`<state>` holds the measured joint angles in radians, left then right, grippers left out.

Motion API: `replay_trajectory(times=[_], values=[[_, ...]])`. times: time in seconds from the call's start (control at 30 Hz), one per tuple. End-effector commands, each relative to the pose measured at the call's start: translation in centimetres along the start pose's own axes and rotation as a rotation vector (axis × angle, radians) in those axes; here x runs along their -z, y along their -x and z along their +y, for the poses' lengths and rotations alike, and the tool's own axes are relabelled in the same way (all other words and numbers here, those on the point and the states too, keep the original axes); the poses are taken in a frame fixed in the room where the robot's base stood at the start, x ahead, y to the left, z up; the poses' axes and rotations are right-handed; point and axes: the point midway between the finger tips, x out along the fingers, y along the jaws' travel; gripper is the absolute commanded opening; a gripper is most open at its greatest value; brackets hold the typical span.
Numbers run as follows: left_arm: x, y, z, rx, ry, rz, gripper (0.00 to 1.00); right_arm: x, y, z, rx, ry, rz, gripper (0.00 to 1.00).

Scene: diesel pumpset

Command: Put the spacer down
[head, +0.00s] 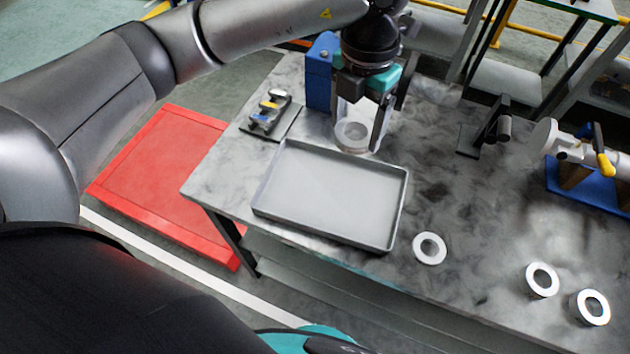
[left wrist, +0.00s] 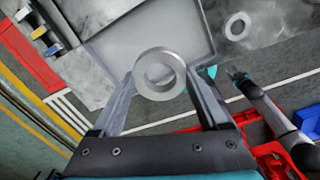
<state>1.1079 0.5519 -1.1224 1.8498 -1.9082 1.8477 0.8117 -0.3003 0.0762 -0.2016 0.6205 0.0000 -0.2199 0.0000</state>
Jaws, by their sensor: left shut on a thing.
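My left gripper (head: 358,140) is shut on a pale grey ring-shaped spacer (head: 352,134), held between its two fingers. In the head view the spacer appears just behind the back edge of the grey tray (head: 330,197); its height above the table is hard to tell. In the left wrist view the spacer (left wrist: 159,75) shows its open hole between the fingers, with the tray (left wrist: 150,30) beyond it. The tray is empty. My right gripper (left wrist: 237,76) shows small in the left wrist view, its jaws unclear.
A white ring (head: 429,248) lies right of the tray; two more rings (head: 542,280) (head: 592,307) lie farther right. A blue block (head: 321,71) and a small rack (head: 268,113) stand near the left gripper. A black stand (head: 485,135) and a blue-based fixture (head: 585,180) are at right.

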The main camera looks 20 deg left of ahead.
Motion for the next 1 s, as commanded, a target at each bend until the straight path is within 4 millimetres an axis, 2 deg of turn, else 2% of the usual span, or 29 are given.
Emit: replay_trajectory(times=[0.13, 0.4, 0.6, 0.87, 1.0], values=[[0.1, -2.4, 0.0, 0.001, 0.002, 0.006, 0.16, 0.0, -0.1, 0.1, -0.002, -0.001, 0.0, 0.42], [0.2, -9.7, 0.0, 0.0, 0.002, 0.008, 0.16, -0.1, -0.5, 0.5, -0.007, -0.002, -0.002, 0.42], [0.1, -14.1, 0.0, 0.0, 0.002, 0.006, 0.16, -0.2, -0.8, 0.5, -0.007, -0.002, -0.002, 0.42], [0.1, -16.2, 0.0, 0.001, 0.001, 0.002, 0.16, -0.2, -1.0, 0.5, -0.007, -0.001, -0.002, 0.42], [0.1, -18.2, 0.0, 0.0, 0.002, 0.004, 0.16, -0.2, -1.2, 0.5, -0.006, 0.0, -0.002, 0.42]])
